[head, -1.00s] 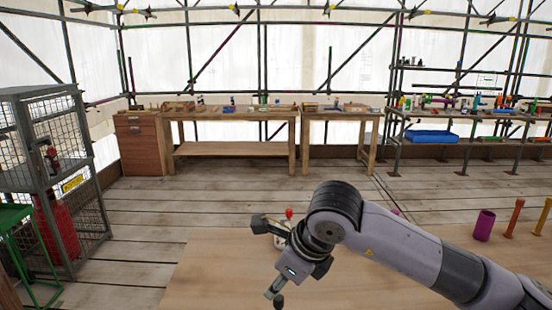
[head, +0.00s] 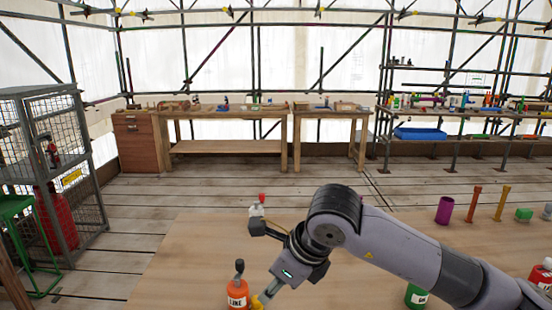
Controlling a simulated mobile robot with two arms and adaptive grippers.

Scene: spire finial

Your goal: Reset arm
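My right arm comes in from the right over a wooden worktop (head: 190,250). Its gripper (head: 258,263) is open, with its two fingers spread wide apart and nothing seen between them. One dark fingertip is just below a small white item with a red top (head: 257,209). The other finger points down beside an orange container (head: 238,294) with a dark top and a label, at the lower edge of the picture. I cannot tell if they touch. A small yellow thing (head: 258,302) shows by that finger, partly hidden. My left gripper is out of view.
On the worktop's right are a purple cup (head: 444,210), an orange post (head: 474,204), a yellow post (head: 502,204), a green block (head: 523,214), a green container (head: 417,296) and a red container (head: 541,277). A wire cage (head: 55,175) stands left. Plank floor lies beyond.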

